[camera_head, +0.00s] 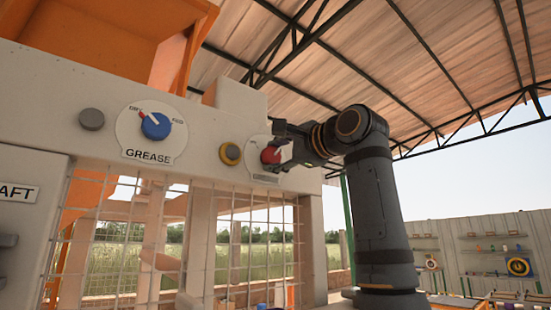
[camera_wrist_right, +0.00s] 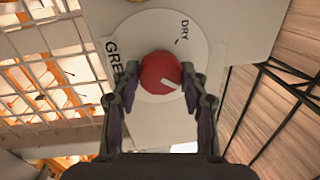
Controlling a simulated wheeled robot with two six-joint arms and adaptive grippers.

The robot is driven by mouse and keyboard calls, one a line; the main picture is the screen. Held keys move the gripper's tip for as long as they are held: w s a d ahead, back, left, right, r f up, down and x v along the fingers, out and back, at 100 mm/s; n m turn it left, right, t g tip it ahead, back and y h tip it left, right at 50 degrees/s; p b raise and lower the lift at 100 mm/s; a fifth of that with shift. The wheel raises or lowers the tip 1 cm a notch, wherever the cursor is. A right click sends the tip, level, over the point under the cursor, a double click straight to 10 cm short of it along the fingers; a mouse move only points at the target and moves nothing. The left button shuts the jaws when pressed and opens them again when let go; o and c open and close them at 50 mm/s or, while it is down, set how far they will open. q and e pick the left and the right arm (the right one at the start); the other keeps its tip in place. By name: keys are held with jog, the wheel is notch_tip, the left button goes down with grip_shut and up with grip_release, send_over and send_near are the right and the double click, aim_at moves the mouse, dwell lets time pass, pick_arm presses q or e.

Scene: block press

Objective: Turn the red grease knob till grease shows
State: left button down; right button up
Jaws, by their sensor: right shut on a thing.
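The red knob (camera_head: 270,155) sits on a round white dial plate at the right end of the machine's beam. No grease is visible. My left gripper is not in view.
A blue knob (camera_head: 156,125) on a plate labelled "GREASE" sits further left on the beam. A yellow-ringed button (camera_head: 230,153) is just left of the red knob, and a grey button (camera_head: 91,119) is far left. A wire mesh guard (camera_head: 215,230) hangs below.

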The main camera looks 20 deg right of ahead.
jog(key=shift+f+m, duration=0.2)
jog(key=shift+m, duration=0.5)
jog(key=o, duration=1.1)
jog(key=shift+o, duration=0.2)
jog(key=shift+s+d+r, duration=0.1)
jog(key=shift+s, duration=0.2)
jog(key=v, duration=1.1)
jog(key=shift+s, duration=0.25)
jog(key=shift+d, duration=0.1)
